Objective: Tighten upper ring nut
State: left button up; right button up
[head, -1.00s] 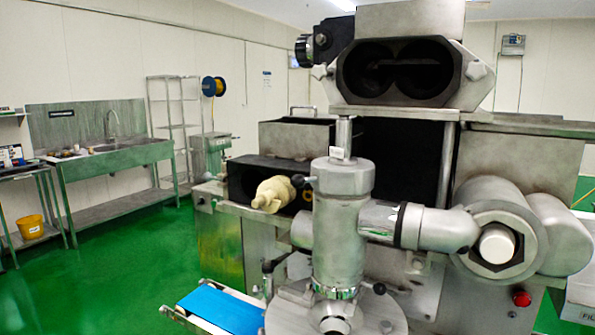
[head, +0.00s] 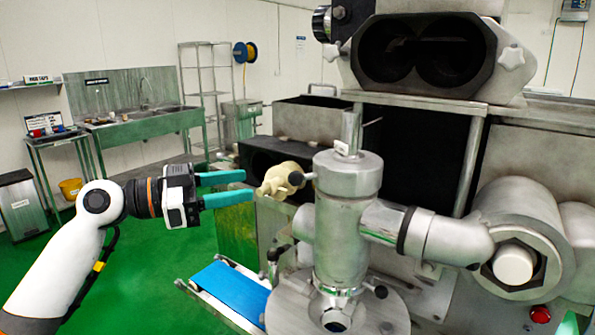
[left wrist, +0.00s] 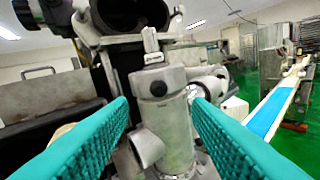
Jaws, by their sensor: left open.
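The steel machine's upright cylinder (head: 338,235) stands in the middle of the head view, with a side pipe and a dark ring (head: 405,230) on that pipe. A large hexagonal ring nut (head: 512,282) surrounds a pale round end at the right. I cannot tell which ring the task calls upper. My left gripper (head: 249,186) has teal fingers, open and empty, left of the cylinder and close to a cream-coloured part (head: 283,180). In the left wrist view the cylinder (left wrist: 163,115) shows between the parted fingers. My right gripper is not in view.
A black double-bore housing (head: 420,50) with star knobs (head: 510,57) sits above. A blue conveyor belt (head: 232,290) lies low in front. A sink bench (head: 140,117) and shelves stand behind. Green floor at the left is open.

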aim_at(290, 176)
pick_arm(q)
jog(key=p+x, duration=0.4)
jog(key=x, duration=0.6)
jog(key=shift+w, duration=0.15)
jog(key=shift+w+d+f, duration=0.1)
jog(key=shift+w+d, duration=0.15)
jog(key=shift+d, duration=0.35)
jog(key=shift+c, duration=0.6)
grip_shut()
